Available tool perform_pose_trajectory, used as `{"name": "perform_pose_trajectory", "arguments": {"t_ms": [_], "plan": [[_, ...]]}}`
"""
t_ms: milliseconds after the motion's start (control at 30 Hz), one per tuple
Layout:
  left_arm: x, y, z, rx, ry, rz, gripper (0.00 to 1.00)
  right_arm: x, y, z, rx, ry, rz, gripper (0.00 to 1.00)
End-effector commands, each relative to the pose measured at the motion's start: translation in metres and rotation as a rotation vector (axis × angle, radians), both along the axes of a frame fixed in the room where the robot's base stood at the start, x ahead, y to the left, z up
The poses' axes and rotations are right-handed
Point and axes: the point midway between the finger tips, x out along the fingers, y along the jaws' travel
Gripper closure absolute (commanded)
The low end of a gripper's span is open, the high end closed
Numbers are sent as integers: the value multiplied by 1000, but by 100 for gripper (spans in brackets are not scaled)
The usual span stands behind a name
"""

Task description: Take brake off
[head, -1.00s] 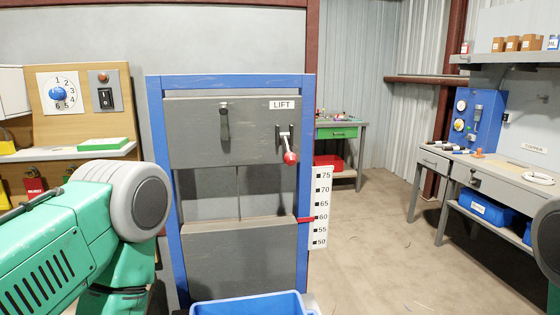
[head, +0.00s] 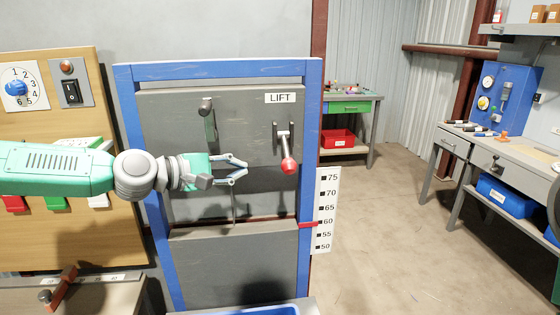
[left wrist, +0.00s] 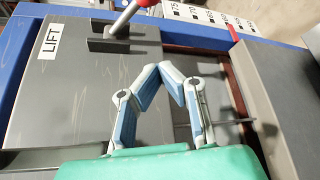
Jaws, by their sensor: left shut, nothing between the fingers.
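The lift stand (head: 218,70) has a blue frame and a grey panel labelled LIFT. A dark handle (head: 208,118) hangs down at the panel's upper left. A lever with a red ball knob (head: 289,165) sits in a bracket at the right and points down. No part is marked as a brake. My left gripper (head: 246,169) is shut and empty in front of the panel, left of the red knob and below the dark handle. In the left wrist view its fingertips (left wrist: 167,68) meet, apart from the lever (left wrist: 124,18). My right gripper is out of view.
A white scale (head: 326,210) with a red pointer (head: 308,225) is at the stand's right side. A blue bin (head: 250,311) is at the bottom edge. A wooden board (head: 80,230) with a dial and switch stands left. Open floor lies to the right.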

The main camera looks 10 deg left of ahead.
Motion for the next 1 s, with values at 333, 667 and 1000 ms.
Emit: {"name": "perform_pose_trajectory", "arguments": {"t_ms": [333, 667, 1000], "plan": [[2, 6, -3, -7, 3, 1, 100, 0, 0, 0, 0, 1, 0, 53], [38, -31, -14, 0, 5, -2, 100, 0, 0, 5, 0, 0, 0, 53], [65, -66, -14, -4, 1, -3, 100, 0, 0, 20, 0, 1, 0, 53]]}}
